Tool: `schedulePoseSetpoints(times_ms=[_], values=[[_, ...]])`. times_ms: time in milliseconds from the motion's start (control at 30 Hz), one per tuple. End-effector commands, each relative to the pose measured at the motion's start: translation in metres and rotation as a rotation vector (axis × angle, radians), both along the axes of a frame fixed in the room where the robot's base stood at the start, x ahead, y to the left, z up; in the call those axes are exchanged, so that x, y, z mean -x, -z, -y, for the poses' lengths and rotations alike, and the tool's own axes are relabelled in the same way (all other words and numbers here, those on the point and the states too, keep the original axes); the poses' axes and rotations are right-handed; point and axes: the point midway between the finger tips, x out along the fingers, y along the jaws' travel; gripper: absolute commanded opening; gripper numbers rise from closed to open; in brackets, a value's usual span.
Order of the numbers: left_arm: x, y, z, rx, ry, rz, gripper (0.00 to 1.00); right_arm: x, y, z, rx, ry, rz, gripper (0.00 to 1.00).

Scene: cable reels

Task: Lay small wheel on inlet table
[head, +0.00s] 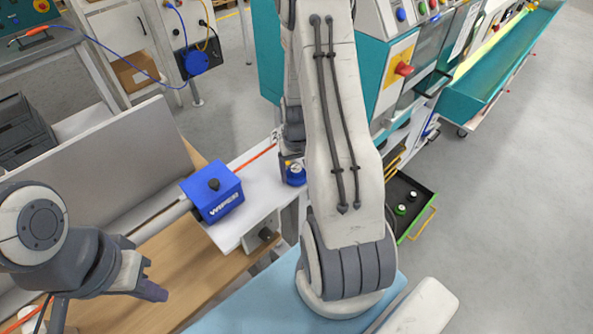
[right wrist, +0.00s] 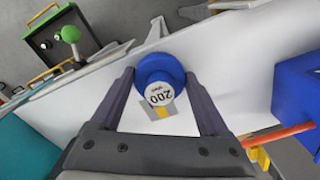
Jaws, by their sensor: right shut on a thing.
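The small wheel (right wrist: 160,68) is blue with a white hub marked "200". It sits between the fingertips of my right gripper (right wrist: 159,75), which is shut on it. In the head view the wheel (head: 296,174) shows low beside my right arm, which hides most of that gripper. The white inlet table (head: 233,234) lies behind and below the wheel; I cannot tell whether they touch. My left gripper (head: 150,291) is over the wooden bench at lower left, away from the wheel; its finger gap does not show.
A blue WIPER box (head: 212,191) stands on the white table, with an orange cable (head: 256,158) running from it. A teal machine (head: 400,60) stands behind. The floor at right is clear.

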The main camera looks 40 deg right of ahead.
Motion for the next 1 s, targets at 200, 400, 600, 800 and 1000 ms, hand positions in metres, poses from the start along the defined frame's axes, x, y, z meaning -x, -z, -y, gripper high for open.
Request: schedulePoseSetpoints(times_ms=[200,400,600,800,1000], values=[[0.0,0.003,0.0,0.0,0.0,0.0,0.0,0.0,0.003,0.0,0.0,0.0,0.0,0.86],[0.0,0.002,0.0,0.0,0.0,0.0,0.0,0.0,0.003,0.0,0.0,0.0,0.0,1.0],[0.0,0.001,0.0,0.0,0.0,0.0,0.0,0.0,-0.004,0.0,0.0,0.0,0.001,1.0],[0.0,0.01,0.0,0.0,0.001,0.0,0.0,-0.001,-0.034,0.001,0.004,0.0,0.006,1.0],[0.0,0.017,0.0,0.0,0.001,0.0,0.0,-0.001,-0.076,0.001,0.004,0.0,0.007,1.0]])
